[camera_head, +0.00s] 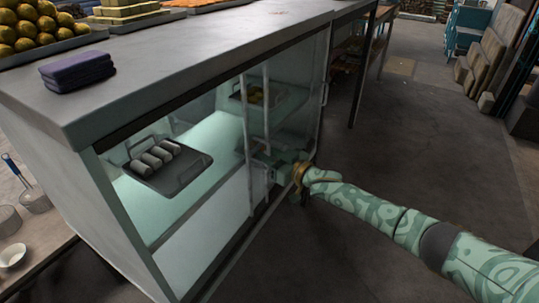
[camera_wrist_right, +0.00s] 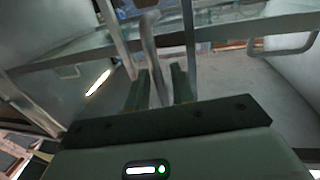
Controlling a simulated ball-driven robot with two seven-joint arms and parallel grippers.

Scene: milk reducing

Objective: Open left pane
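The glass-fronted cabinet has two upright pane frames near the middle of its front, close together: one frame (camera_head: 247,150) and another just to its right (camera_head: 267,105). I cannot tell for sure whether glass covers the left half. My right gripper (camera_head: 272,167) is at the front by these frames, its arm coming from the right. In the right wrist view, my right gripper's fingers (camera_wrist_right: 160,82) stand apart on either side of a bent grey handle bar (camera_wrist_right: 152,50). A gap shows between bar and right finger. My left gripper is not in view.
Inside the cabinet is a tray (camera_head: 191,178) with several pale rolls. A dark folded cloth (camera_head: 77,70) and a tray of yellow fruit lie on the counter top (camera_head: 200,50). The floor (camera_head: 430,150) to the right is clear.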

